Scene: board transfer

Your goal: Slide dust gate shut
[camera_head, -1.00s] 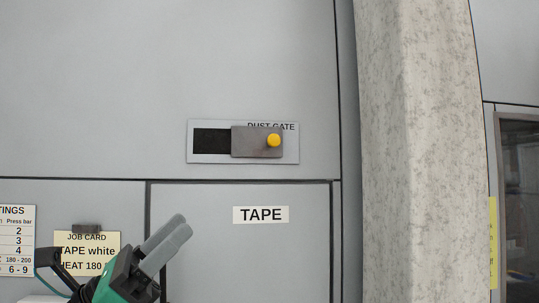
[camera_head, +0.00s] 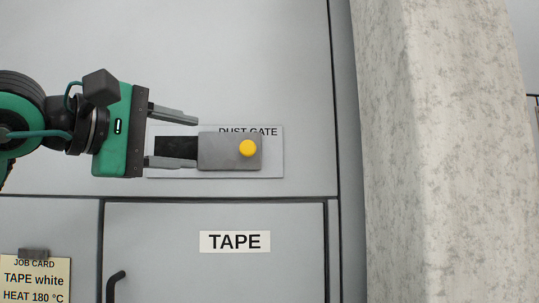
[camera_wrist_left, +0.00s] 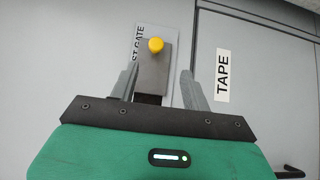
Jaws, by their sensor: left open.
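The dust gate is a grey sliding plate (camera_head: 218,151) with a yellow knob (camera_head: 248,148), on a pale panel (camera_head: 272,168) labelled DUST GATE. The plate sits toward the right, and a dark opening (camera_head: 177,147) shows to its left. My left gripper (camera_head: 192,140) is open and comes in from the left, its fingers above and below the dark opening, tips near the plate's left end. The knob lies beyond the fingertips. In the left wrist view the plate (camera_wrist_left: 155,70) and yellow knob (camera_wrist_left: 156,45) appear ahead, between the open fingers (camera_wrist_left: 160,78). My right gripper is not in view.
Below is a cabinet door with a TAPE label (camera_head: 235,242) and a dark handle (camera_head: 116,285). A job card (camera_head: 36,278) hangs at lower left. A speckled pale column (camera_head: 430,150) stands to the right. The wall above the gate is clear.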

